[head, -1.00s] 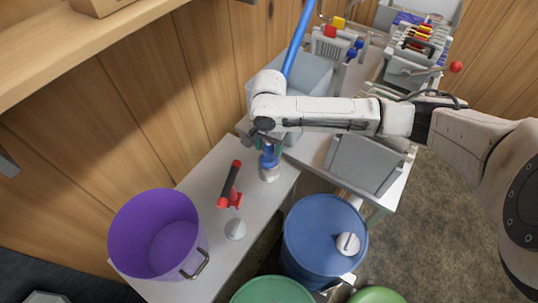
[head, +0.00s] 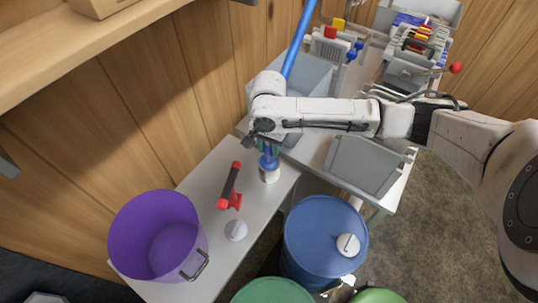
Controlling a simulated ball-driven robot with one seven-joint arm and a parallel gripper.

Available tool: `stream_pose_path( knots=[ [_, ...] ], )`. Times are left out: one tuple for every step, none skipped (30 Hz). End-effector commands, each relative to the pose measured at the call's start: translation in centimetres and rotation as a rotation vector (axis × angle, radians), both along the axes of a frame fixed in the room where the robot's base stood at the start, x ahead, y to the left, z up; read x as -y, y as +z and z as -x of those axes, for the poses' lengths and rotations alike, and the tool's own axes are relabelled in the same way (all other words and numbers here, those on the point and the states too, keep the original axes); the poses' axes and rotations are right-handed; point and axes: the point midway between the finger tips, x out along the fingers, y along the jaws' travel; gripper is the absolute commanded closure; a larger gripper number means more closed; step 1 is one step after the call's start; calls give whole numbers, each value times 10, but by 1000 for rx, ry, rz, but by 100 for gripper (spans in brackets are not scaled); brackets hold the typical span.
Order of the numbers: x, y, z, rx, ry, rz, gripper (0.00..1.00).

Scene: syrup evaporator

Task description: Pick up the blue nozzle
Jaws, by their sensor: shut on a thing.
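The blue nozzle (head: 268,163) shows at the top of a small white cylinder (head: 269,175) on the white table. My gripper (head: 268,148) points down at it from above and is shut on the nozzle's upper part. The fingers and the wrist hide part of the nozzle. I cannot tell whether the nozzle is still attached to the white cylinder.
A red tool with a dark handle (head: 231,186) and a white round knob (head: 236,230) lie on the table. A purple bucket (head: 155,238) stands at the left and a blue barrel (head: 325,240) in front. Grey bins (head: 362,166) stand behind right.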

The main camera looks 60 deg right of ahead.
Motion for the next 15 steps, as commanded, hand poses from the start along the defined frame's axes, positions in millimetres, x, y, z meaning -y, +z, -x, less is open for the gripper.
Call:
stream_pose_path(
  knots=[
    [0,0,0,1,0,0,100],
    [0,1,0,1,0,0,100],
    [0,1,0,1,0,0,100],
    [0,2,0,1,0,0,100],
    [0,4,0,1,0,0,100],
    [0,7,0,1,0,0,100],
    [0,11,-1,2,-1,0,100],
    [0,15,-1,4,0,-2,100],
    [0,21,-1,3,0,-2,100],
    [0,27,-1,5,0,-2,100],
    [0,32,-1,5,1,-2,100],
    [0,40,-1,5,0,-1,100],
    [0,46,-1,5,1,-1,100],
    [0,53,-1,5,0,-1,100],
    [0,60,-1,4,0,-2,100]
  ],
)
